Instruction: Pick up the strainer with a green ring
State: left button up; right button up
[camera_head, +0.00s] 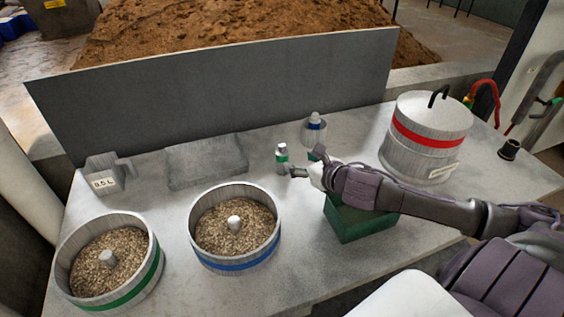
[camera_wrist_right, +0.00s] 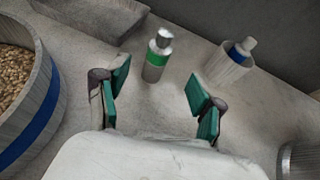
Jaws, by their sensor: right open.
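The strainer with a green ring (camera_head: 282,158) is a small upright metal cylinder with a narrower top, standing on the grey table. It also shows in the right wrist view (camera_wrist_right: 157,56), ahead of and between the fingers. My right gripper (camera_head: 304,164) is just right of it in the head view, open and empty, apart from it. Its green-padded fingers are spread in the wrist view (camera_wrist_right: 158,92). My left gripper is not in view.
A similar blue-ringed piece (camera_head: 314,121) stands in a small cup behind. Grain-filled pots with a blue ring (camera_head: 236,262) and a green ring (camera_head: 122,297) stand left. A green box (camera_head: 350,224) lies beneath my right arm; a red-ringed lidded pot (camera_head: 408,160) stands right.

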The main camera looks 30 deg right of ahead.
aim_at(285, 155)
jog(key=x, duration=1)
jog(key=shift+p, duration=0.35)
jog(key=c, duration=1.2)
grip_shut()
jog(key=shift+r, duration=0.15)
